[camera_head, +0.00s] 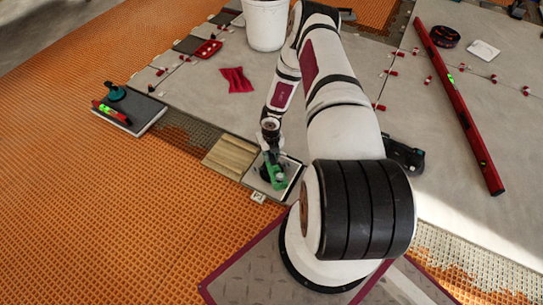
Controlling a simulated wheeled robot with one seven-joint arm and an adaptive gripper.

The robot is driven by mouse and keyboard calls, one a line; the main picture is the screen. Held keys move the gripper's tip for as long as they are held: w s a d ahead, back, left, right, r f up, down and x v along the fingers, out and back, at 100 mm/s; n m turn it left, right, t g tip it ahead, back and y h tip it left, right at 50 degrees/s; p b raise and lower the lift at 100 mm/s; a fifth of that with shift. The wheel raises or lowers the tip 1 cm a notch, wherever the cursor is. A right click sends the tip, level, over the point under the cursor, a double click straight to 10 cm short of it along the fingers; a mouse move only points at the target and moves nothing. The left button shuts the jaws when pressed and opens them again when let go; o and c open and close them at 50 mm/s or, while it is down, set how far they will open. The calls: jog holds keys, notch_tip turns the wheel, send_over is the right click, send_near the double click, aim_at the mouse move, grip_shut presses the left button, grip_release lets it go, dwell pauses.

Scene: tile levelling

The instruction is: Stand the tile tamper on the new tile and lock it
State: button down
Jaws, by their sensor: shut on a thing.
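My gripper (270,150) points down at the end of my arm, near the middle of the view. It is shut on the tile tamper (276,172), which shows as a green body with a dark part below. The tamper is over a small light grey tile (292,170), which lies at the near edge of the tiled floor. Whether the tamper's base touches the tile cannot be told at this size. The lock is too small to make out, and my gripper and arm hide part of the tamper.
A yellowish-brown patch (229,155) lies left of the tile. A dark-topped slab (133,111) with a green-marked level lies further left.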

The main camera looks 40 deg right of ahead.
jog(key=shift+f, duration=0.25)
dwell(0.3)
jog(key=c, duration=1.4)
grip_release()
jog(key=shift+o, duration=0.2)
notch_tip(320, 180, up, 12)
